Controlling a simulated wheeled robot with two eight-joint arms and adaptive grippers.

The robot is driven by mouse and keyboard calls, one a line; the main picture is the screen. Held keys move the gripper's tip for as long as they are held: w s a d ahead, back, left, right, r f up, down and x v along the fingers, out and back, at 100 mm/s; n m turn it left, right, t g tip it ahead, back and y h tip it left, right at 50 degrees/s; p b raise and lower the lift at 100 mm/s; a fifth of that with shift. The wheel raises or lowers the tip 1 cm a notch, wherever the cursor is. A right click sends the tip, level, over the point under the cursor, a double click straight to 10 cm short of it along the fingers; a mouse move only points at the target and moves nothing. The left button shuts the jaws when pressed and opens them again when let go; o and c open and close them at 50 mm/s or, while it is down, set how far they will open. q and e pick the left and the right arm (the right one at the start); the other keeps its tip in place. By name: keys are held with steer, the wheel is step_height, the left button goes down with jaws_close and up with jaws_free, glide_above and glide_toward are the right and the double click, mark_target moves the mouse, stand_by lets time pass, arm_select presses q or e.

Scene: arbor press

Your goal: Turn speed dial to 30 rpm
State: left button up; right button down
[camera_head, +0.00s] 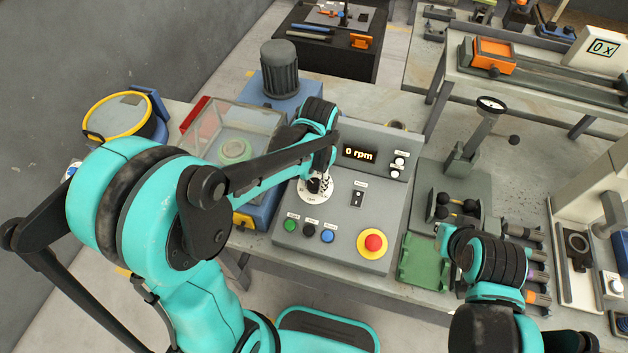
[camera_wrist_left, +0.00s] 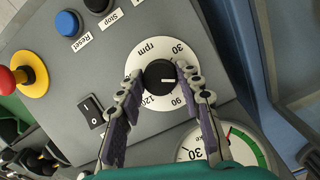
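The speed dial's black knob (camera_wrist_left: 160,77) sits on a white round scale (camera_wrist_left: 150,53) marked rpm, 30, 90 and 120. A white mark on the knob points right, toward the part of the scale that a finger covers. My left gripper (camera_wrist_left: 160,80) has its two fingers apart, one on each side of the knob; I cannot tell whether they touch it. In the head view my left gripper (camera_head: 323,172) stands over the dial scale (camera_head: 314,196) and partly hides it. The display (camera_head: 359,153) reads 0 rpm. My right arm shows at lower right, but its fingertips do not show.
The grey panel also has a red emergency button (camera_head: 372,242), a rocker switch (camera_head: 358,196), and green, black and blue buttons (camera_head: 327,236). In the wrist view a round gauge (camera_wrist_left: 210,148) lies beside the dial. A clear guard box (camera_head: 225,120) stands left of the panel.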

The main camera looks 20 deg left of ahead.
arm_select(q)
steer(key=c, duration=0.3)
steer(key=shift+c, duration=0.2)
steer(key=shift+n, duration=0.4)
steer(key=n+h, duration=0.1)
steer(key=n, duration=0.4)
steer(key=shift+a+h, duration=0.1)
steer(key=shift+h, duration=0.3)
steer(key=n+t+h, duration=0.1)
steer(key=n, duration=0.4)
steer(key=shift+s+n, duration=0.1)
steer(key=shift+n, duration=0.2)
steer(key=shift+h, duration=0.3)
steer(key=o, duration=1.2)
steer(key=shift+c, duration=0.2)
